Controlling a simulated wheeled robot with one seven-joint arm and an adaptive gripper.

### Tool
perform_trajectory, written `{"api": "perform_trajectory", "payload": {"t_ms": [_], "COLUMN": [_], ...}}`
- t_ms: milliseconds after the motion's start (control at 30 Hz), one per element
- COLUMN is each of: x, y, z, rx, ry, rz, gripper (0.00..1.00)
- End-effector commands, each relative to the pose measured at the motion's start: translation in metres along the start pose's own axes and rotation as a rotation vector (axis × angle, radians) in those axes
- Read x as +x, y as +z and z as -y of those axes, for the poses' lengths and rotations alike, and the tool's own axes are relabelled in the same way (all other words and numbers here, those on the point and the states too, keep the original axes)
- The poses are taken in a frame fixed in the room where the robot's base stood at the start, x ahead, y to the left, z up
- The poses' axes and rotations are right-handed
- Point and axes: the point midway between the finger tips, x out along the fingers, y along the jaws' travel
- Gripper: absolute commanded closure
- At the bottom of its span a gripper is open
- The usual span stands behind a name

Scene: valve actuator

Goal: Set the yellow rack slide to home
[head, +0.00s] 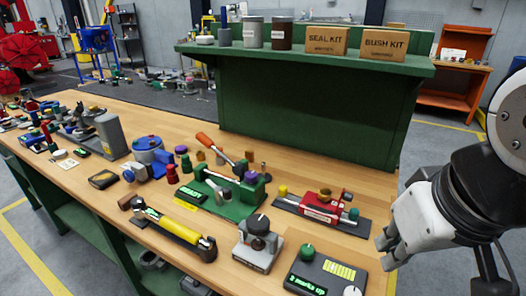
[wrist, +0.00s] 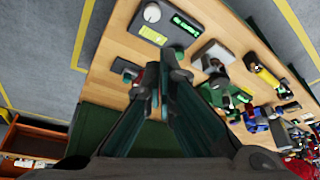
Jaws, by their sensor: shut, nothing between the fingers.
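A yellow bar-shaped unit (head: 180,231), which looks like the yellow rack slide, lies near the front edge of the bench. It has a dark end at its right and a small green readout at its left. It also shows in the wrist view (wrist: 267,77), right of the fingers. Its slide position is too small to tell. My gripper (head: 384,241) is shut and empty at the right edge of the bench, well apart from the unit. In the wrist view its fingers (wrist: 158,72) meet near the middle.
A red unit (head: 318,209) and a green one (head: 232,196) sit behind. A green shelf (head: 310,110) closes the back.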

Motion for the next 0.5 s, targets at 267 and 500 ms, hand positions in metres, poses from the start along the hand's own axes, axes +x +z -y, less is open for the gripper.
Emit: {"api": "perform_trajectory", "payload": {"t_ms": [267,500], "x": [0.000,-0.002], "y": [0.000,-0.027], "z": [0.000,0.002], "rx": [0.000,0.090], "ry": [0.000,-0.013], "rz": [0.000,0.028], "gripper": [0.98,0.57]}}
